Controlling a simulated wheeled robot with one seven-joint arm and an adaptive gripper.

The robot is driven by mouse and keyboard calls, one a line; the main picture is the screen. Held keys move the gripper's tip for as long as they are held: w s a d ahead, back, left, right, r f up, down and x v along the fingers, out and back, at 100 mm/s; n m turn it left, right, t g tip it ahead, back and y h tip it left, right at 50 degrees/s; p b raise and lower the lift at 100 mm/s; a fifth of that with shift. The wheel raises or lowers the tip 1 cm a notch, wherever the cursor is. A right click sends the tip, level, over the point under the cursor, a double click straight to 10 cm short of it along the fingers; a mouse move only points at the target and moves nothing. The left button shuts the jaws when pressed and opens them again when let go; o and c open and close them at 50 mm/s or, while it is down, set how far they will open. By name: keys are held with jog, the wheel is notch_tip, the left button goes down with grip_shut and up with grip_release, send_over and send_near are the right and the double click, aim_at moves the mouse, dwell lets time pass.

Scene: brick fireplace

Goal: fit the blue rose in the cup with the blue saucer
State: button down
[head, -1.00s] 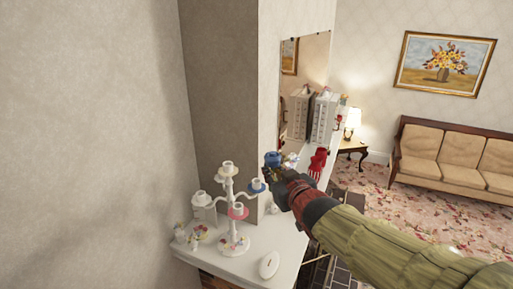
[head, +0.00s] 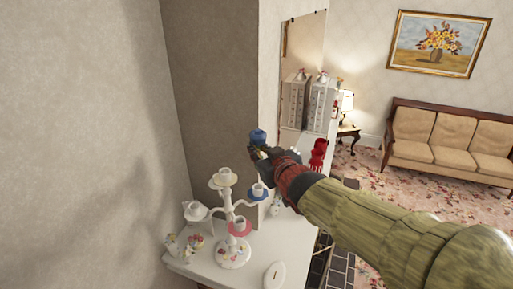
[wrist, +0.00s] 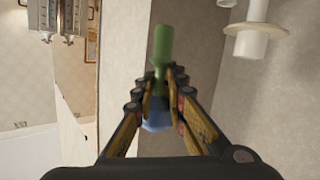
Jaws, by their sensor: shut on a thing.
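The blue rose (head: 257,136) is held in my gripper (head: 262,151), which is shut on it. In the wrist view the fingers (wrist: 162,88) pinch the rose, with its green stem (wrist: 162,45) reaching past the fingertips and its blue bloom (wrist: 157,122) nearer the palm. A white branched stand carries several cups on saucers. The cup with the blue saucer (head: 257,190) is on its right arm, below my gripper in the head view and apart from the rose. A pink saucer (head: 240,227) sits lower, and a cream saucer (head: 217,184) is at the top.
The stand is on a white mantel (head: 238,272) beside a wall corner. Small flowered ornaments (head: 192,243) and a white oval object (head: 274,276) lie near its base. A red figure (head: 318,154) and grey house-like boxes (head: 296,101) stand farther along.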

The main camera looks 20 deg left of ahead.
jog(key=shift+w+a+f, duration=0.25)
jog(key=shift+w, duration=0.1)
jog(key=shift+s+d+b, duration=0.25)
jog(key=shift+s+b, duration=0.1)
jog(key=shift+b, duration=0.5)
jog(key=shift+w+f+m+b, duration=0.15)
jog(key=shift+m+b, duration=0.15)
jog(key=shift+b, duration=0.45)
jog(key=shift+f+h+b, duration=0.3)
jog(key=shift+f+b, duration=0.4)
jog(key=shift+f, duration=0.05)
jog(key=shift+f+b, duration=1.8)
jog(key=shift+f, duration=0.15)
jog(key=shift+p, duration=0.75)
jog(key=shift+f+b, duration=1.7)
jog(key=shift+f, duration=0.05)
jog(key=c, duration=1.7)
grip_release()
